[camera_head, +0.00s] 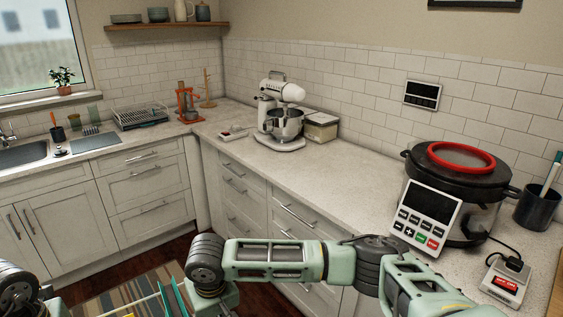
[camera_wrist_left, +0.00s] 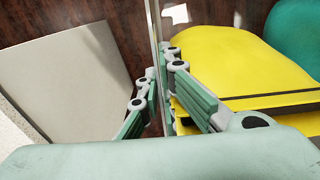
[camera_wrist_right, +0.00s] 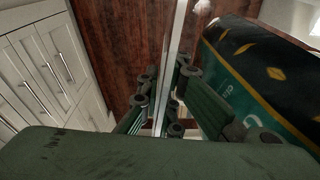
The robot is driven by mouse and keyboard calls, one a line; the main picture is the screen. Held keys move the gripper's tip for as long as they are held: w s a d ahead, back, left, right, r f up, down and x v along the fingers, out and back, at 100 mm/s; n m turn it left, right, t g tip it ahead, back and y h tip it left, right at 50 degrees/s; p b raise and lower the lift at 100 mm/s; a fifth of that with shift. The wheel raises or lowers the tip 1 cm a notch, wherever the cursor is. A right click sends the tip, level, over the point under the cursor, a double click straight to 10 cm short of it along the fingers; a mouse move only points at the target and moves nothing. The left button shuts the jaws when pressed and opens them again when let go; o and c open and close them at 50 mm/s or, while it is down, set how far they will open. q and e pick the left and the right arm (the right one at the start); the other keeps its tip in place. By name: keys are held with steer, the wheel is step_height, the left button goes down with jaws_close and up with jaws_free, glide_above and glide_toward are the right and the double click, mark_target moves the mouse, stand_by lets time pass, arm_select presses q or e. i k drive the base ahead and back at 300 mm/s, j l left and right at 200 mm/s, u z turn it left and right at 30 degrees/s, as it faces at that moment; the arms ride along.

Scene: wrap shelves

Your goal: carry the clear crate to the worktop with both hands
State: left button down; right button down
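The clear crate shows as a thin transparent wall in the left wrist view (camera_wrist_left: 154,25) and the right wrist view (camera_wrist_right: 181,25). Its inside holds yellow packages (camera_wrist_left: 225,58) and a dark teal package with yellow trim (camera_wrist_right: 262,80). My left gripper (camera_wrist_left: 160,78) is shut on one wall, one finger on each side. My right gripper (camera_wrist_right: 165,85) is shut on another part of the wall in the same way. In the head view the crate is mostly below the frame. The worktop (camera_head: 335,180) runs along the back and right, with a bare stretch between mixer and cooker.
A stand mixer (camera_head: 281,115) and a lidded box (camera_head: 321,127) stand at the worktop's back. A large cooker (camera_head: 470,200) with a red ring stands at the right, near a small device (camera_head: 505,279). A striped rug (camera_head: 135,297) lies on the dark floor.

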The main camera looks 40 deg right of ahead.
mark_target(338, 175)
steer(key=i+u, duration=0.1)
steer(key=i, duration=1.05)
steer(key=i+z, duration=0.3)
steer(key=i+j+z, duration=0.3)
steer(key=i+l+z, duration=0.1)
steer(key=z, duration=1.2)
